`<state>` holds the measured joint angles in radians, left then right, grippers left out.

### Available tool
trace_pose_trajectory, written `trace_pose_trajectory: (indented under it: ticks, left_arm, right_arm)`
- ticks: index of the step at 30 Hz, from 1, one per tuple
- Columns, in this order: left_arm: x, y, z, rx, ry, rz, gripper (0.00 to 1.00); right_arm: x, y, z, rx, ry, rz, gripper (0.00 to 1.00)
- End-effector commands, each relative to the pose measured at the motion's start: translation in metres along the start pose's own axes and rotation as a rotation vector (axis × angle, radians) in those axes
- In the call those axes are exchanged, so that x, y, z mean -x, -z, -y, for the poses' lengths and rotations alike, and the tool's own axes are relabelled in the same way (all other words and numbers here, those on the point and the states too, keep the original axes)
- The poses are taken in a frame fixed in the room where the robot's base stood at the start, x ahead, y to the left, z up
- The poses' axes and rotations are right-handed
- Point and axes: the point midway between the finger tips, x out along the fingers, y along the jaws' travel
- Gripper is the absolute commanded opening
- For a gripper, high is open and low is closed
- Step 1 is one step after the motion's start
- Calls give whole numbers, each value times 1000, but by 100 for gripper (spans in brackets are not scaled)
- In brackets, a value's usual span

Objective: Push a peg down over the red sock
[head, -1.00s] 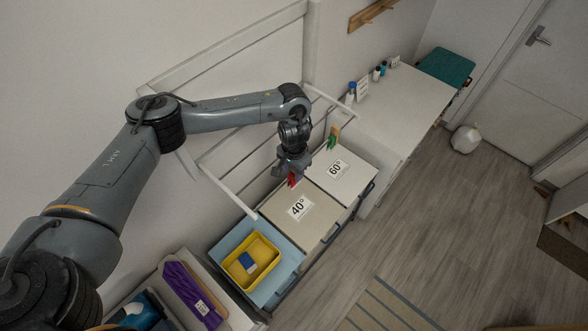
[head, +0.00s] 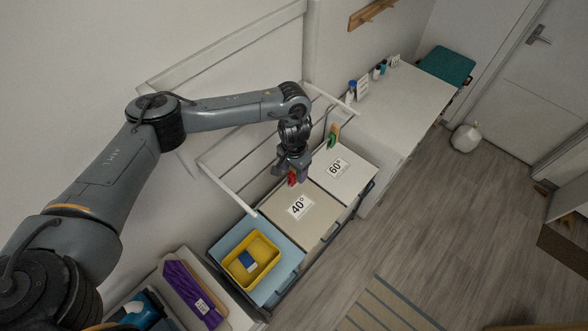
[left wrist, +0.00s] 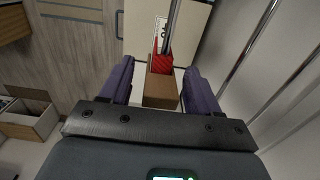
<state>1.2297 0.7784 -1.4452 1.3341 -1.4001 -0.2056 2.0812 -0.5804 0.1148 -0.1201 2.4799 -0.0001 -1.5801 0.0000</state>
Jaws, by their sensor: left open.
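The red sock (head: 292,178) hangs at the rail over the back of the 40° box, partly hidden by my left gripper. In the left wrist view the red sock (left wrist: 161,63) shows just beyond a brown wooden peg (left wrist: 161,90), against the grey rail (left wrist: 172,28). The peg lies between the two purple fingers of my left gripper (left wrist: 160,88), with narrow gaps on both sides. The jaws are open around it. I cannot tell how far down the peg sits over the sock. In the head view my left gripper (head: 298,174) is right at the sock. My right gripper is out of view.
A green sock (head: 332,141) with a peg (head: 335,129) hangs farther along. The 40° box (head: 310,215) and 60° box (head: 345,172) stand below. A yellow tray (head: 262,275) sits on a blue lid nearby. Bottles stand on the white counter (head: 405,105) behind.

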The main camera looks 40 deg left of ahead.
Motion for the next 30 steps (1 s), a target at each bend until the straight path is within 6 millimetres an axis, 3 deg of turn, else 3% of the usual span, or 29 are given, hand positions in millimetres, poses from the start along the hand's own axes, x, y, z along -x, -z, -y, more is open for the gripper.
trace_pose_trajectory:
  ticks: [5, 18, 25, 30]
  left_arm:
    - [15, 1, 0, -1, -1, -3, 62]
    - [87, 1, 1, -1, 1, -4, 62]
    - [104, 0, 0, 0, 0, -2, 62]
    - [99, 0, -12, -46, -10, -10, 62]
  right_arm:
    - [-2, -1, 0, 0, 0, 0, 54]
    - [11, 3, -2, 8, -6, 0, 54]
    - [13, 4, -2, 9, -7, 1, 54]
    - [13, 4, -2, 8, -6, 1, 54]
